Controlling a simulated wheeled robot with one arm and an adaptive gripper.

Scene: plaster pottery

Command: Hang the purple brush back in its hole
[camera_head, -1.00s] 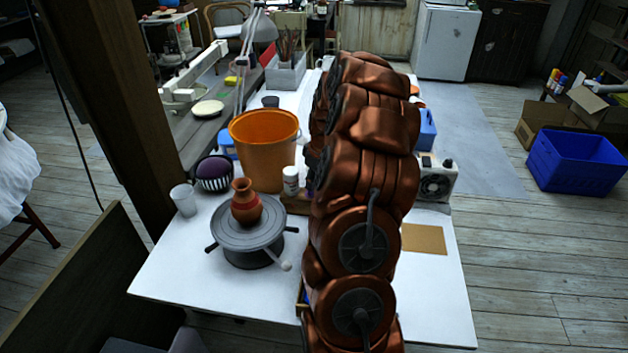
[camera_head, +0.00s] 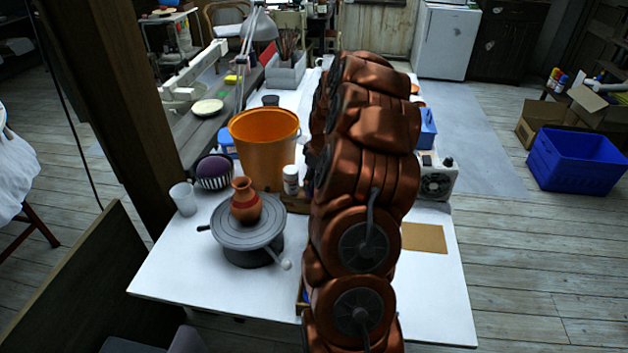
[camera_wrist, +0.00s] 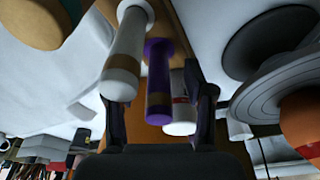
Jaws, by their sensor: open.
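The purple brush (camera_wrist: 158,75) shows in the wrist view, its handle with a tan band towards the camera. Its far end meets a brown wooden surface (camera_wrist: 182,22); I cannot tell whether it sits in a hole. My gripper (camera_wrist: 155,88) is open, with one dark finger on each side of the purple brush and no clear contact. A white brush with a tan band (camera_wrist: 124,58) stands close to its left, near the left finger. In the head view my arm hides the gripper and the brush; part of a wooden block (camera_head: 297,203) shows beside the arm.
A turntable (camera_head: 248,240) carries a clay vase (camera_head: 245,203). An orange bucket (camera_head: 264,150) stands behind. The front left tabletop is clear.

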